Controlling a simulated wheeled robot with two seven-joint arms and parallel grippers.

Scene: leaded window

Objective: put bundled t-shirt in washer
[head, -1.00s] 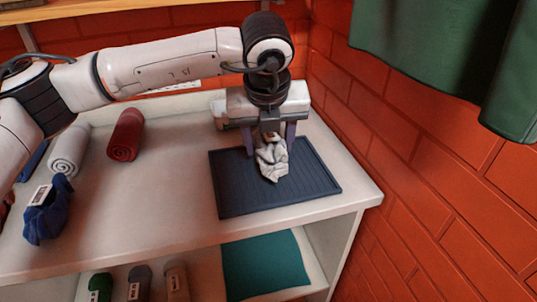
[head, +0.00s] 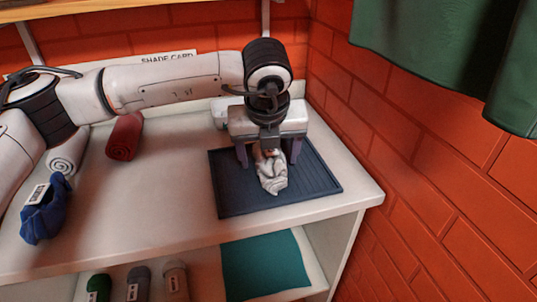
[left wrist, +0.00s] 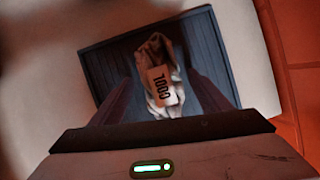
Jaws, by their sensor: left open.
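A crumpled whitish bundled t-shirt (head: 272,175) lies on a dark blue ribbed tray (head: 229,194) at the right end of the white shelf top. In the left wrist view the bundle (left wrist: 155,58) shows a pale label with dark lettering, and the tray (left wrist: 106,64) lies under it. My left gripper (head: 270,162) is open over the tray, one finger on each side of the bundle. In the left wrist view a gap shows between the fingers and the cloth. My right gripper is not in view. No washer shows.
A blue bundle with a label (head: 45,212), a white roll (head: 68,150) and a red roll (head: 125,136) sit on the shelf top (head: 150,190) to the left. A teal cloth (head: 264,265) lies below. A brick wall (head: 430,190) stands close on the right.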

